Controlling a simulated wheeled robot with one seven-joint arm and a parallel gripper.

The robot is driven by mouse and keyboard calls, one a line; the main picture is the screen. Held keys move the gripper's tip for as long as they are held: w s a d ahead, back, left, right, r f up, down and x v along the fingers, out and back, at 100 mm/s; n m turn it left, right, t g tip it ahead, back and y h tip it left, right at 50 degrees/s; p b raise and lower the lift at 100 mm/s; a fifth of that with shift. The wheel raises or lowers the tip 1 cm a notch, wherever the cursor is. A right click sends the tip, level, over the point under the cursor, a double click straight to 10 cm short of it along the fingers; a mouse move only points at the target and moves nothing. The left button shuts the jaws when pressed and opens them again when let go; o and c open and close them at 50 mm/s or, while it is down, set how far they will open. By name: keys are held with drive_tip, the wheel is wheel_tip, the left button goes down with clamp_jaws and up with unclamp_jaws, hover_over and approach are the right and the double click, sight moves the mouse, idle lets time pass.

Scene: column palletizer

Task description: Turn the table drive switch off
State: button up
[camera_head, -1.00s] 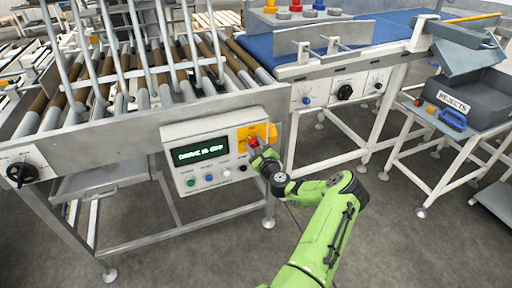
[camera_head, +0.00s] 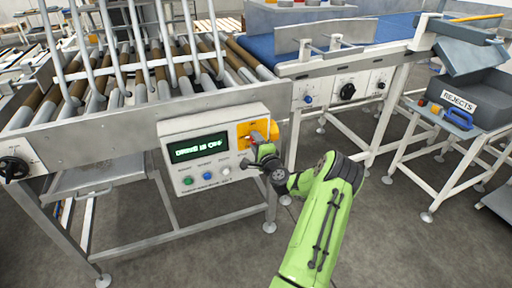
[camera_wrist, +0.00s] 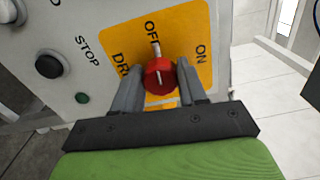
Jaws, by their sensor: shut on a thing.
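The table drive switch is a red rotary knob (camera_wrist: 159,76) on a yellow plate (camera_wrist: 203,50) marked OFF and ON. In the wrist view its white pointer line points toward OFF. My gripper (camera_wrist: 157,92) has its two grey fingers on either side of the knob and is shut on it. In the head view my gripper (camera_head: 262,155) is at the right end of the control box (camera_head: 188,172) and partly hides the knob. The lit display (camera_head: 198,147) appears to read DRIVE IS OFF.
The box also carries green, blue and white buttons below the display; a black button (camera_wrist: 49,64) by the word STOP lies near my gripper. The roller table (camera_head: 130,120) stands behind. A rejects bin (camera_head: 462,100) is at right. Open floor lies in front.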

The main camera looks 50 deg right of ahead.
drive_tip(key=shift+f+n+b, duration=0.1)
drive_tip(key=shift+n+b, duration=0.3)
drive_tip(key=shift+n, duration=0.2)
drive_tip(key=o, duration=1.1)
drive_tip(key=shift+c, duration=0.2)
drive_tip(key=shift+s, duration=0.1)
drive_tip(key=b+v, duration=0.1)
drive_tip(key=v, duration=1.4)
drive_tip(key=shift+s+a+b, duration=0.15)
drive_tip(key=shift+s+b, duration=0.1)
drive_tip(key=shift+b, duration=0.1)
